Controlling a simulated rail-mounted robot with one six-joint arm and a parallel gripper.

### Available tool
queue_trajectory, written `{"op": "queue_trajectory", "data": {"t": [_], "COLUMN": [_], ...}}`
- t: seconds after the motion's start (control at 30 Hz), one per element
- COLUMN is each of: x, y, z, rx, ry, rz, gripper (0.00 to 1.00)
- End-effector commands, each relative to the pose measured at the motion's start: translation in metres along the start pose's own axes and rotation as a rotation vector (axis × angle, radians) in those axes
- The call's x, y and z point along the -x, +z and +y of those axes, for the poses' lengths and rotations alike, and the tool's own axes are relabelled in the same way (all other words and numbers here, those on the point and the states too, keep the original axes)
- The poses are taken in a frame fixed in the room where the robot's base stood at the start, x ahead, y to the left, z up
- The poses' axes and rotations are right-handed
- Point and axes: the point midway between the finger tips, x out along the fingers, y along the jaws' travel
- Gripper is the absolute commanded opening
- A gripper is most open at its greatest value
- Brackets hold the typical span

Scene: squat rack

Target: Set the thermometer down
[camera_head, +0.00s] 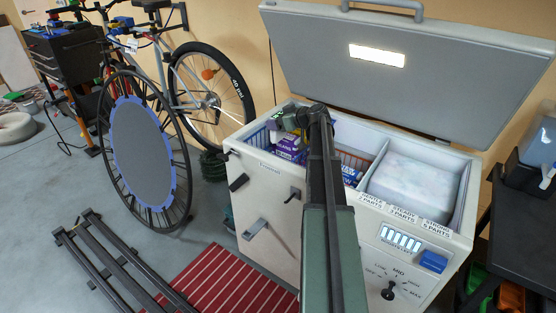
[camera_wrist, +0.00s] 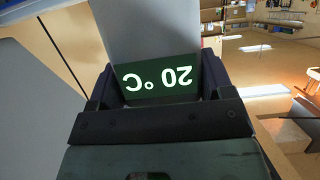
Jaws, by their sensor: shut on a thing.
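In the wrist view, the thermometer (camera_wrist: 150,32) is a grey, flat-sided body with a dark green panel reading "20 °C", upside down in the picture. My gripper (camera_wrist: 158,82) is shut on it, a dark finger on each side of the green panel. In the head view, my arm reaches over the open chest freezer (camera_head: 262,185), and its far end is above the left and middle compartments. The thermometer cannot be made out there; my arm hides the spot.
The freezer's grey lid (camera_head: 420,75) stands raised behind. Coloured packages (camera_head: 290,147) fill the left compartment. A frosty white block (camera_head: 412,183) fills most of the right one. A bicycle (camera_head: 205,95) leans at left; a dark table (camera_head: 525,215) stands close at right.

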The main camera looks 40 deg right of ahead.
Motion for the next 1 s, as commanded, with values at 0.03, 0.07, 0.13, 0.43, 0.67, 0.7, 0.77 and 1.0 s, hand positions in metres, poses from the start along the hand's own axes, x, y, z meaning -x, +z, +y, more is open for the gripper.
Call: {"op": "queue_trajectory", "data": {"t": [0.03,0.07,0.13,0.43,0.67,0.7,0.77,1.0], "x": [-0.013,-0.016,-0.021,-0.028,-0.038,-0.037,-0.036,-0.039], "y": [0.032,0.040,0.051,0.068,0.091,0.089,0.088,0.094], "z": [0.000,0.000,0.000,0.000,0.000,0.000,0.000,0.000], "rx": [0.000,0.000,0.000,0.000,0.000,0.000,0.000,0.000], "ry": [0.000,0.000,0.000,0.000,0.000,0.000,0.000,0.000], "rz": [0.000,0.000,0.000,0.000,0.000,0.000,0.000,0.000], "gripper": [0.49,0.49,0.49,0.49,0.49,0.49,0.49,0.49]}}
